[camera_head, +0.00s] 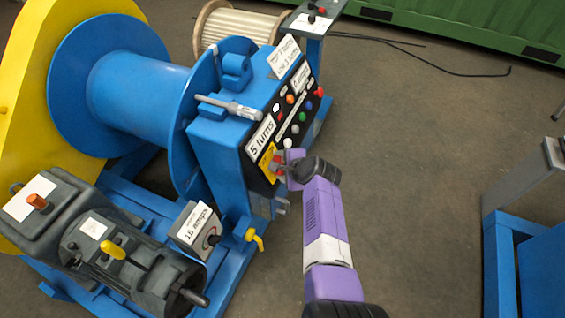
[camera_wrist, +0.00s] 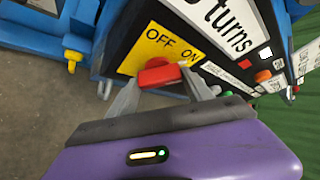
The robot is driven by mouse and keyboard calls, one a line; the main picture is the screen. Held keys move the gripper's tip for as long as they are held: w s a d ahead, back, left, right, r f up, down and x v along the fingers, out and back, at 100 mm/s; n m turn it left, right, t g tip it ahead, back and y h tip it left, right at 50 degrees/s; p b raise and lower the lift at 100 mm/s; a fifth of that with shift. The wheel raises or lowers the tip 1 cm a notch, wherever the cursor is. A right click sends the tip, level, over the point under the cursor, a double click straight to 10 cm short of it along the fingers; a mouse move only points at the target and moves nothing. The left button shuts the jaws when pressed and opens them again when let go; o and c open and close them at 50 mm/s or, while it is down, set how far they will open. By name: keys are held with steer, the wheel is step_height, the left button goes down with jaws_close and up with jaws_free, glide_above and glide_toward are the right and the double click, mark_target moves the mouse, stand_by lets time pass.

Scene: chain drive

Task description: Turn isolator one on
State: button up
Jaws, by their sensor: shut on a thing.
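The isolator is a red rotary handle (camera_wrist: 159,74) on a yellow plate (camera_wrist: 141,55) marked OFF and ON, in the wrist view. The handle lies roughly level, its right end below the ON mark. My gripper (camera_wrist: 165,88) is shut on the red handle, with one grey finger at each end. In the head view, my gripper (camera_head: 283,170) is at the lower corner of the black control panel (camera_head: 285,122), and the yellow plate (camera_head: 267,159) shows just to its left. The gripper partly hides the handle there.
The panel sits on a blue winch frame (camera_head: 212,150) with a large drum. Several coloured buttons (camera_head: 302,117) and a "5 turns" label (camera_head: 261,136) are close above the gripper. A yellow-handled valve (camera_head: 255,238) is below. Open floor (camera_head: 420,170) lies to the right.

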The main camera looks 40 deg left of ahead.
steer(key=shift+m, duration=0.3)
stand_by(0.4)
steer(key=o, duration=1.4)
steer(key=shift+c, duration=0.2)
steer(key=shift+s+d+r+p, duration=0.1)
steer(key=shift+d+r+p, duration=0.3)
steer(key=shift+p, duration=0.3)
steer(key=p+v, duration=0.3)
steer(key=v, duration=0.3)
steer(key=shift+r, duration=0.3)
steer(key=shift+d, duration=0.15)
